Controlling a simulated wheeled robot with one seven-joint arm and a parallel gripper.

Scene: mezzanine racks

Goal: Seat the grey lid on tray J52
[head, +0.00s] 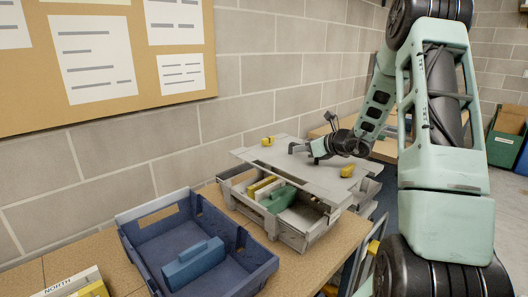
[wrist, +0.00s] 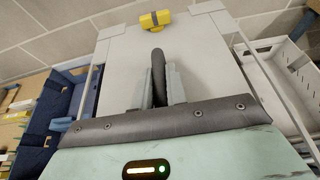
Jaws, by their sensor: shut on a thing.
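The grey lid (head: 318,178) is a flat pale panel with yellow latches (head: 347,170) at its edges. My gripper (head: 310,152) is shut on the lid's dark handle; the wrist view shows the handle between the fingers (wrist: 160,78) and the lid (wrist: 120,75) beneath. The lid hangs above a light-grey tray (head: 298,236) and is offset toward the tray's back right. The tray's front-left part is uncovered, showing a green item (head: 279,200) and pale and yellow pieces. The tray's label is too small to read, and its rear is hidden under the lid.
A blue tray (head: 262,272) holding a blue block stands left of the grey tray on the wooden bench. A whitish tray (wrist: 262,85) shows right of the lid in the wrist view. The brick wall (head: 270,70) is behind; a yellow-labelled container (head: 88,289) is front left.

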